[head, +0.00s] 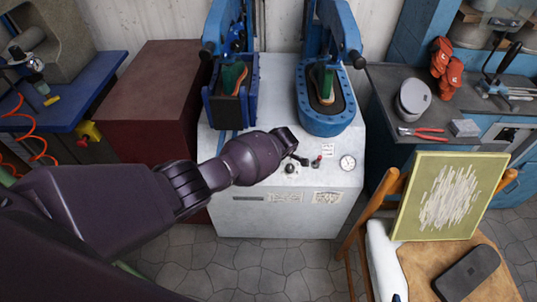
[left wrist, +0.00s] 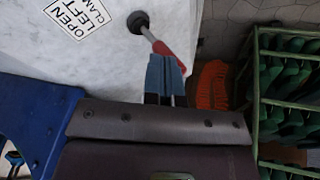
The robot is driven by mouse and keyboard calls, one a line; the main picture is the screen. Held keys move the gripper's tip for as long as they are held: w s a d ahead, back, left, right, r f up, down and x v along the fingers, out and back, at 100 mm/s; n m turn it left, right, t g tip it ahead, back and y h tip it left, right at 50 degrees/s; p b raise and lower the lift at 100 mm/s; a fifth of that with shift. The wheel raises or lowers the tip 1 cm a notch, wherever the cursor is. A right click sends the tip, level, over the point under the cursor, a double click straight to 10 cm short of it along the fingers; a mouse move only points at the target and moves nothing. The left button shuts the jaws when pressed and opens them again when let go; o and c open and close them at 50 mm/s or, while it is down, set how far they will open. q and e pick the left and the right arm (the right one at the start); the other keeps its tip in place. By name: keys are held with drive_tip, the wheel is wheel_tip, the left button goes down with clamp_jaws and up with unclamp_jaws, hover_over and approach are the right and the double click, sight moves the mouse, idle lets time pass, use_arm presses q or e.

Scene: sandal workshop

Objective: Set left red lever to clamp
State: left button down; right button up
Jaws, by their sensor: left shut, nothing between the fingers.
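The left red lever (left wrist: 165,52) shows in the left wrist view, with a round black base, a silver shaft and a red grip slanting down to the right. Beside it a white label (left wrist: 78,16) reads OPEN, LEFT, CLAMP, partly cut off. My left gripper (left wrist: 165,72) is shut and empty, its blue fingertips right at the red grip; I cannot tell whether they touch. In the head view my left gripper (head: 300,160) is at the white machine's (head: 250,215) front panel, and my wrist hides the left lever and label.
A pressure gauge (head: 347,162) is right of the levers. Two blue presses (head: 232,105) (head: 328,122) holding sandals stand on the machine. A wooden chair (head: 470,262) with a framed panel (head: 450,195) is close on the right. A maroon cabinet (head: 150,95) stands left.

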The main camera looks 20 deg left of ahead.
use_arm(q)
drive_tip(key=p+v, duration=0.3)
drive_tip(key=v, duration=0.7)
drive_tip(key=shift+w+t, duration=0.15)
drive_tip(key=shift+t, duration=0.15)
use_arm(e)
drive_tip(key=r, duration=0.4)
drive_tip(key=shift+w+r, duration=0.2)
drive_tip(key=shift+w, duration=0.15)
idle(0.4)
use_arm(q)
drive_tip(key=shift+d+r, duration=0.1)
drive_tip(key=shift+r, duration=0.05)
use_arm(e)
drive_tip(key=shift+w+r, duration=0.1)
drive_tip(key=shift+r, duration=0.05)
